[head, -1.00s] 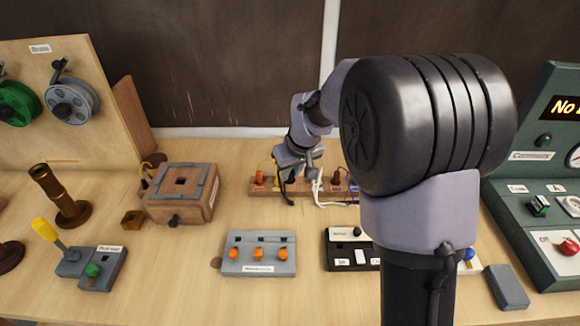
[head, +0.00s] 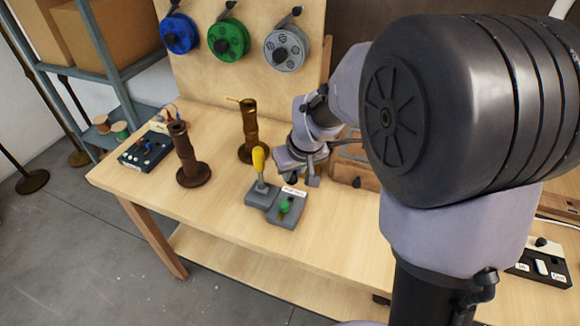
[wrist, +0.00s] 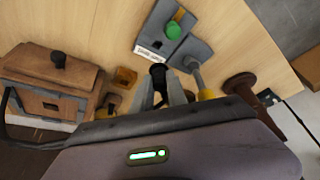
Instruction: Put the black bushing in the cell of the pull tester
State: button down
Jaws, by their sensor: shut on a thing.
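The pull tester (head: 258,196) is a grey two-part unit on the bench with a yellow-handled lever, a green button and a white label. It also shows in the wrist view (wrist: 188,47), at the top middle. My gripper (head: 308,180) is just right of and behind it, above the bench. In the wrist view my gripper (wrist: 160,84) is shut on the black bushing (wrist: 158,71), which sits between the fingertips near the tester's labelled edge. I cannot make out the bushing in the head view. I cannot tell which recess is the cell.
Two brown lamp stems (head: 186,155) (head: 249,128) stand left of and behind the tester. A wooden box (wrist: 48,85) and a small brown block (wrist: 125,77) lie beside my gripper. A black panel (head: 145,152) is at the bench's left end. Bench in front of the stems is clear.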

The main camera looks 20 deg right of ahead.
jog(key=shift+a, duration=0.3)
jog(key=shift+f, duration=0.15)
jog(key=shift+d+f+b, duration=0.25)
jog(key=shift+f+b, duration=0.3)
notch_tip(320, 180, down, 5)
jog(key=b, duration=0.4)
jog(key=shift+f+b, duration=0.5)
jog(key=shift+b, duration=0.15)
dwell(0.5)
jog(key=c, duration=1.2)
grip_release()
jog(key=shift+c, duration=0.2)
